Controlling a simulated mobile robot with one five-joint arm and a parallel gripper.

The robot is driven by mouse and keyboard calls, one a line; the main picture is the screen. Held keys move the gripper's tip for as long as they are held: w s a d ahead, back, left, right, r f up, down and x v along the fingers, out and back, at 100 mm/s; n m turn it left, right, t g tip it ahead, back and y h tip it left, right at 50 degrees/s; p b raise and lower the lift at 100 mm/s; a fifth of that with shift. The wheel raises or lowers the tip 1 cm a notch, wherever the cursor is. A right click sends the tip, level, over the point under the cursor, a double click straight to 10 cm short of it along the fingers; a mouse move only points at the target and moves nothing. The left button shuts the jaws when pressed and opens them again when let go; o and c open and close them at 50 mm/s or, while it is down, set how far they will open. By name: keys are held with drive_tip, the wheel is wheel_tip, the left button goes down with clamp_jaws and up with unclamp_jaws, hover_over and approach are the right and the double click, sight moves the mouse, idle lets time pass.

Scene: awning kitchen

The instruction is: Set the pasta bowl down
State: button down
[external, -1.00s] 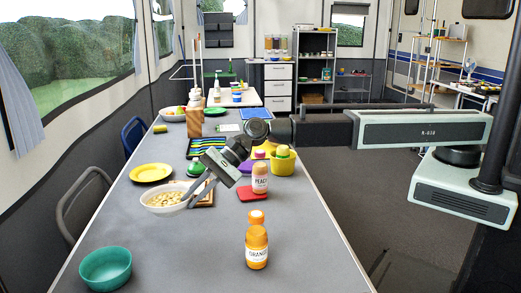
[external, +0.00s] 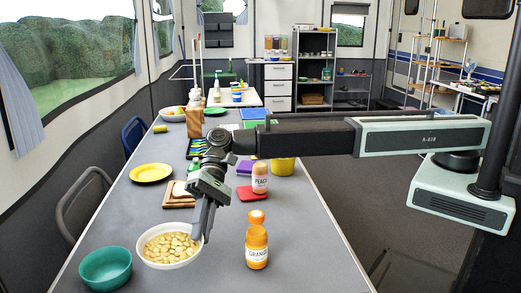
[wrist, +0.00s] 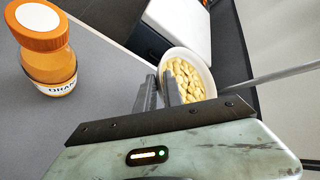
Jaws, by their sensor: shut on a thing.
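The pasta bowl (external: 143,255) is white and full of pale yellow pasta. It is near the front left of the grey table, just right of the teal bowl, and looks level. My gripper (external: 201,232) points down and is shut on the bowl's right rim. In the wrist view the pasta bowl (wrist: 207,77) shows beyond my gripper's fingers (wrist: 160,93), with its rim between them. I cannot tell whether the bowl's underside touches the table.
The teal bowl (external: 105,269) stands close on the left. An orange bottle (external: 257,247) stands to the right, also large in the wrist view (wrist: 48,45). Behind are a peach bottle (external: 260,178), a wooden board (external: 178,201) and a yellow plate (external: 151,172).

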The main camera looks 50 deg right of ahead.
wheel_tip(320, 180, down, 8)
drive_tip(key=b, duration=0.6)
drive_tip(key=shift+r, duration=0.2)
drive_tip(key=shift+f, duration=0.2)
drive_tip(key=c, duration=1.5)
unclamp_jaws()
drive_tip(key=shift+o, duration=0.2)
drive_tip(key=shift+r, duration=0.1)
drive_tip(key=shift+r, duration=0.3)
drive_tip(key=p+v, duration=0.6)
drive_tip(key=v, duration=0.6)
drive_tip(key=shift+f, duration=0.25)
